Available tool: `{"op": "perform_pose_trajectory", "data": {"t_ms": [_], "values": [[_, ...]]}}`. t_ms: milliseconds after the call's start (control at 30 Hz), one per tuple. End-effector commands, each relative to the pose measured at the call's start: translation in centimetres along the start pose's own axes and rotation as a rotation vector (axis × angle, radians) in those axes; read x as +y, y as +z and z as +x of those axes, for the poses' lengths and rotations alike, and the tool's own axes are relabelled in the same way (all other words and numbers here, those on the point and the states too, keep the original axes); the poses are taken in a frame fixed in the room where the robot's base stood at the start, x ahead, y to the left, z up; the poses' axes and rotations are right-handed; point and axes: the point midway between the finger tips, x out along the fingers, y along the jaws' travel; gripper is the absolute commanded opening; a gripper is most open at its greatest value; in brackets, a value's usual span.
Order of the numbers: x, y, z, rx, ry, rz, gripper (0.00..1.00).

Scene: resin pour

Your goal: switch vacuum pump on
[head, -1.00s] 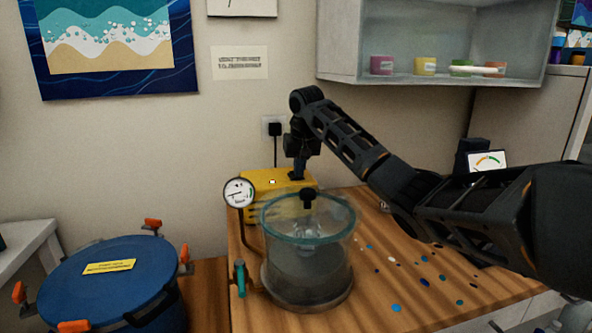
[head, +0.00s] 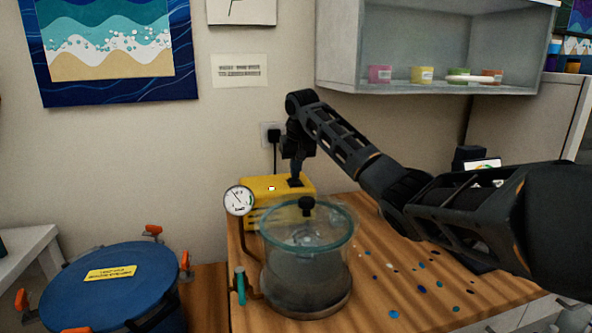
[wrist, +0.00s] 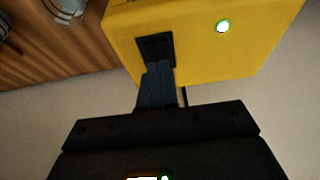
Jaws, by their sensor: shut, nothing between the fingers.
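The yellow vacuum pump (head: 262,190) stands at the back left of the wooden bench, by the wall. Its black rocker switch (wrist: 155,46) is in a dark frame on the pump's top. In the head view my gripper (head: 296,177) points down onto the pump's top.
A glass vacuum chamber (head: 306,260) with a black-knobbed lid stands in front of the pump. A round gauge (head: 239,201) and a teal-handled valve (head: 240,286) are at its left. A blue pot (head: 105,290) is at lower left. A shelf (head: 430,88) hangs above right.

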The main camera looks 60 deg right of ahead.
Motion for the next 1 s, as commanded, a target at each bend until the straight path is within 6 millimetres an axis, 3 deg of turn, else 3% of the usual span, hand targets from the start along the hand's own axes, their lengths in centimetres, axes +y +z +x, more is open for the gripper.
{"op": "perform_pose_trajectory", "data": {"t_ms": [267,700,1000], "values": [[-1.0,-1.8,-3.7,-0.001,-0.002,-0.003,0.00],[-0.9,-0.3,-11.6,0.003,0.000,-0.004,0.00],[-0.9,0.0,-12.9,0.000,0.000,-0.003,0.00]]}}
